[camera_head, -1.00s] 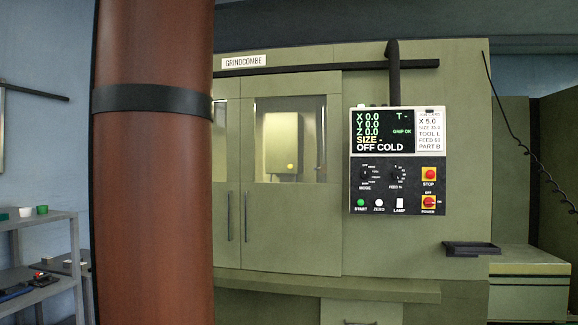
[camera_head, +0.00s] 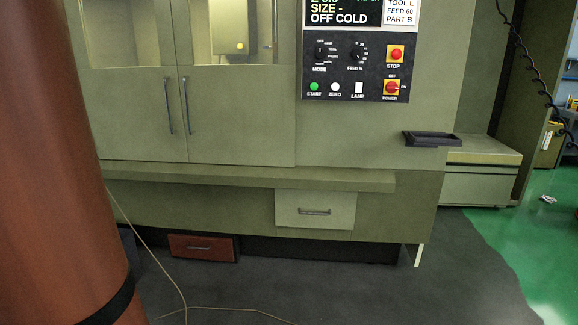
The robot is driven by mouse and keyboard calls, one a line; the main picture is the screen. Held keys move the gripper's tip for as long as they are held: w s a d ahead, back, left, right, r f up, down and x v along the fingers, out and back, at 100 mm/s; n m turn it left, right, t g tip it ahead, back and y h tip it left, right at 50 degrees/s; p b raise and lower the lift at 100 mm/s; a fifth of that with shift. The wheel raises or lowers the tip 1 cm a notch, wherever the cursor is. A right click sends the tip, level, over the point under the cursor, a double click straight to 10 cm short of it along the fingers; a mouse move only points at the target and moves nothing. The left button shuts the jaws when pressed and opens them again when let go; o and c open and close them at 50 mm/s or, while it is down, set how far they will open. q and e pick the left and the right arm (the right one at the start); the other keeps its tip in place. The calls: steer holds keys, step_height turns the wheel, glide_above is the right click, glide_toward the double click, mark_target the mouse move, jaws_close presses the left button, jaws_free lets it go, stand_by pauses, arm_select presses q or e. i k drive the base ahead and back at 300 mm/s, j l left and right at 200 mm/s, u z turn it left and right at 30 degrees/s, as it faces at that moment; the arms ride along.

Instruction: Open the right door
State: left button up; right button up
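The right door (camera_head: 240,115) of the green machine is in the head view, left of the control panel. It has a window in its upper part and a dark vertical handle (camera_head: 186,105) near its left edge. The left door (camera_head: 130,120) stands beside it with its own handle (camera_head: 168,105). The two doors meet in a narrow seam and look shut. Neither of my grippers is in view.
A red-brown column (camera_head: 50,180) blocks the left side. A control panel (camera_head: 355,75) and a small dark tray (camera_head: 430,139) are to the right. A ledge (camera_head: 250,177) juts out below the doors. A thin cable (camera_head: 165,270) lies on the grey floor.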

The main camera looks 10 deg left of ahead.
mark_target(234, 114)
steer(key=i+l, duration=0.15)
steer(key=i, duration=0.25)
steer(key=i+l, duration=0.15)
steer(key=i, duration=0.3)
steer(key=i+l, duration=0.15)
steer(key=i, duration=0.25)
steer(key=i+l, duration=0.15)
steer(key=i, duration=0.3)
steer(key=j+u, duration=0.05)
